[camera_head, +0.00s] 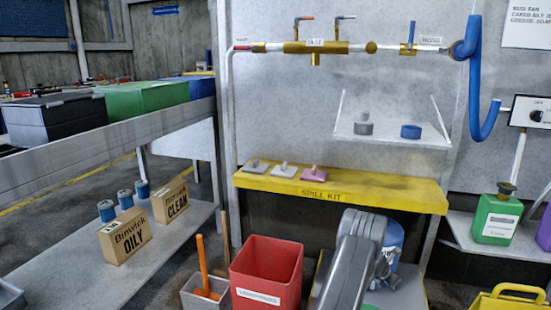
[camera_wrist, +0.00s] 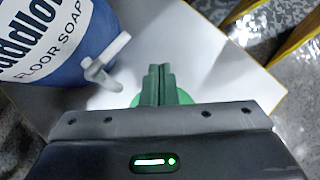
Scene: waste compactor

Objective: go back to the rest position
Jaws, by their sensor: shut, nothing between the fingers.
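My gripper (camera_wrist: 161,85) is shut and empty in the wrist view. Its two green fingers are together in front of a pale surface (camera_wrist: 215,75). A blue container labelled "FLOOR SOAP" (camera_wrist: 55,45) stands close on the left of the fingers. Its white tap (camera_wrist: 105,68) points toward them; I see a gap between the tap and the fingers. A green round thing shows partly behind the fingers. In the head view my arm stands at the lower middle and hides part of the blue container (camera_head: 396,236). The fingertips are hard to make out there.
A red bin (camera_head: 266,270) and a grey bin with orange-handled tools (camera_head: 205,292) stand left of my arm. The yellow spill kit shelf (camera_head: 340,190) is behind it. A yellow bucket (camera_head: 510,298) and a green jug (camera_head: 497,217) are at right.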

